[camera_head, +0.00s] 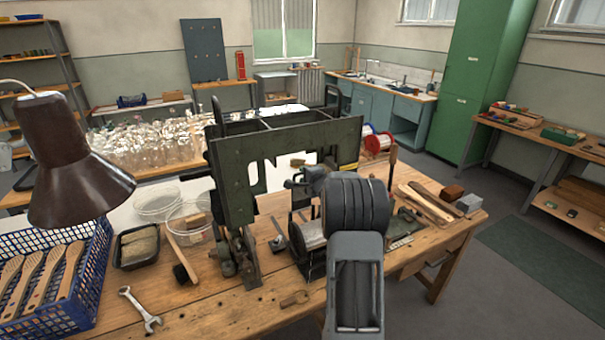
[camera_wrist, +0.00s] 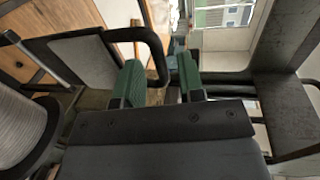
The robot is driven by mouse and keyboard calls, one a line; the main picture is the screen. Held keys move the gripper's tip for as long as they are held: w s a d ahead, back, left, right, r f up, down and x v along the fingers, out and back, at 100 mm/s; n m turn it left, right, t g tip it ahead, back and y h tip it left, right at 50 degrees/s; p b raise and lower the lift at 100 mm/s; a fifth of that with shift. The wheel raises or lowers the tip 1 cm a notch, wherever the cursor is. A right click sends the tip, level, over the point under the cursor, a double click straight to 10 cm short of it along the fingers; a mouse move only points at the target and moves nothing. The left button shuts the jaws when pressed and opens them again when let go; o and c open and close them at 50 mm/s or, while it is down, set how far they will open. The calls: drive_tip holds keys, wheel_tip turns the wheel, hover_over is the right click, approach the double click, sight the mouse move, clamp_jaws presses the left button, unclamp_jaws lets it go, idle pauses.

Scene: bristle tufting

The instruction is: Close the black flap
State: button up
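The tufting machine (camera_head: 235,165) is a tall dark green frame on the wooden bench. In the wrist view, a dark-framed panel with a grey face (camera_wrist: 85,62), apparently the black flap, stands out at the left. A bent black handle (camera_wrist: 150,38) reaches from it toward my fingers. My gripper (camera_wrist: 158,82) has two green-padded fingers, spread apart, with the lower end of the handle between them. I see gaps beside it, but contact is unclear. In the head view my arm hides most of the gripper and the flap cannot be made out clearly.
A white wound spool (camera_wrist: 18,130) is close at the left in the wrist view. The bench (camera_head: 190,310) holds a wrench (camera_head: 140,309), a blue basket (camera_head: 88,290) of brush handles and clear tubs (camera_head: 158,200). A brown lamp (camera_head: 75,170) hangs at left. Wooden slats (camera_head: 425,203) lie at right.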

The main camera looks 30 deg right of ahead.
drive_tip(key=shift+x, duration=0.95)
clamp_jaws()
